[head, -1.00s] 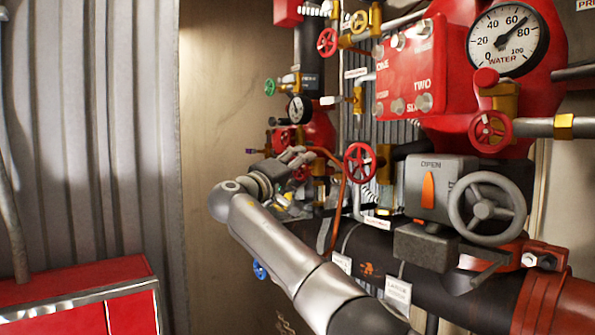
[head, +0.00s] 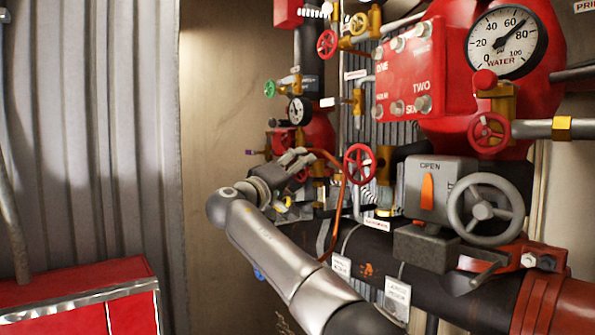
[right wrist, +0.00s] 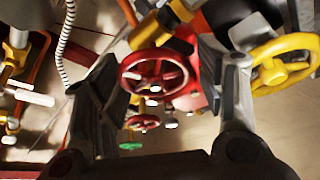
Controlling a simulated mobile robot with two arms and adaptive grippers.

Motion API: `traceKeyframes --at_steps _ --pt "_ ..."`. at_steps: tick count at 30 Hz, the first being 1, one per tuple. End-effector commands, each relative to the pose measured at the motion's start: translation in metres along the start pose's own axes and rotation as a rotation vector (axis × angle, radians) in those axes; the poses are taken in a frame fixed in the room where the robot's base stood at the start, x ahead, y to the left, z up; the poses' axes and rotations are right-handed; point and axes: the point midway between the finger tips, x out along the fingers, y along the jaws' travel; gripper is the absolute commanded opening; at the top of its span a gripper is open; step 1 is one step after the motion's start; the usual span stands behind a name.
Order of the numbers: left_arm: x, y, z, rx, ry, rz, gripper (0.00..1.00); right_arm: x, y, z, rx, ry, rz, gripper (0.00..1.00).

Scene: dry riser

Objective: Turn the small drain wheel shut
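In the right wrist view a small red wheel (right wrist: 153,88) lies between the two fingers of my right gripper (right wrist: 158,62). The fingers are spread on either side of it, and I see no clear contact. No readable label marks it as the drain wheel. In the head view my right gripper (head: 296,163) is at the end of the grey arm, beside the pipework and left of a red wheel (head: 360,164). The arm and gripper hide part of the valves there. My left gripper is not in view.
A yellow wheel (right wrist: 285,65) is close to the right finger in the wrist view. A large grey handwheel (head: 486,209), a black pipe (head: 440,283) and an orange hose (head: 340,215) lie right of the gripper. A red cabinet (head: 80,295) stands lower left.

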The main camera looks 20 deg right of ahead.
Motion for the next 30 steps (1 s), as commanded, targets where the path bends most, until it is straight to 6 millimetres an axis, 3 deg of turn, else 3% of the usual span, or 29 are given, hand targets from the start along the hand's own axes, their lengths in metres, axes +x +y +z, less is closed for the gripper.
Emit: traceKeyframes --at_steps 7,14,30 --pt "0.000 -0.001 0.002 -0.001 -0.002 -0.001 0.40 -0.003 0.002 -0.001 0.001 0.003 0.003 0.63" --pt "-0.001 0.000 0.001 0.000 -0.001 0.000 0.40 -0.028 0.000 -0.001 0.002 0.005 0.000 0.63" --pt "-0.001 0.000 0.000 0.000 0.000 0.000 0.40 -0.145 0.017 -0.012 0.001 0.003 -0.002 0.63"
